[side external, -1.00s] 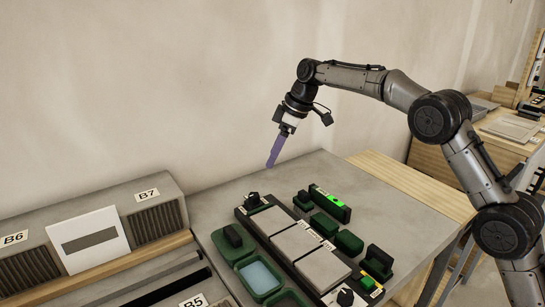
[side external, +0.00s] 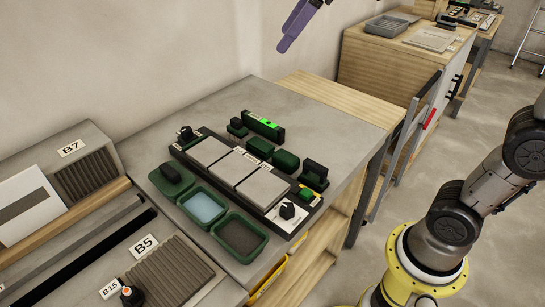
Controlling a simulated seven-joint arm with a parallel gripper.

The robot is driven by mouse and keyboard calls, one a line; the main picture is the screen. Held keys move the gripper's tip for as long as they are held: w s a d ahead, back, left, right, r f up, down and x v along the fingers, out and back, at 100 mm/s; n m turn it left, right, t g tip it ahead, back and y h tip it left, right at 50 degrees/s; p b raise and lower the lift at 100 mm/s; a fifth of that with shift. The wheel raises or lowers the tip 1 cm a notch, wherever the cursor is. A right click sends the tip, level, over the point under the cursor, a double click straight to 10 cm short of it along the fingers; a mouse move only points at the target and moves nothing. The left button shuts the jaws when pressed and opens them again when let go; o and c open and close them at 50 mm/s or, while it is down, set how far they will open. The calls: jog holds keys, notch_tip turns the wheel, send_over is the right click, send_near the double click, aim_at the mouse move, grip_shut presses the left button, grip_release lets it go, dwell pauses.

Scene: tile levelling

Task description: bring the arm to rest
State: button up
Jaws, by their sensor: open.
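My gripper (side external: 298,28) shows at the top edge of the side external view, with its purple fingers pointing down and left. It is open with nothing between the fingers, and it hangs in the air above and behind the bench, clear of everything on it. The rest of the wrist is cut off by the frame's top. My arm's lower links show at the right, on a yellow base. Below, a dark levelling fixture (side external: 183,158) holds a row of grey tiles (side external: 235,166).
A green level (side external: 263,126) and several green blocks (side external: 286,160) lie behind the tiles. Green trays, one with blue water (side external: 203,206), stand in front. Racks labelled B7 (side external: 85,170) and B5 (side external: 160,275) are at left. The bench's back right (side external: 330,130) is bare.

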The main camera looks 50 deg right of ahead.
jog(key=s+d+f+m+h, duration=0.1)
jog(key=s+d+f+m, duration=0.1)
jog(key=s+f, duration=0.6)
jog(key=s+d+f+m+h, duration=0.1)
jog(key=s+f+m, duration=0.4)
jog(key=s+f, duration=0.4)
jog(key=shift+s+d, duration=0.35)
jog(key=shift+s, duration=0.85)
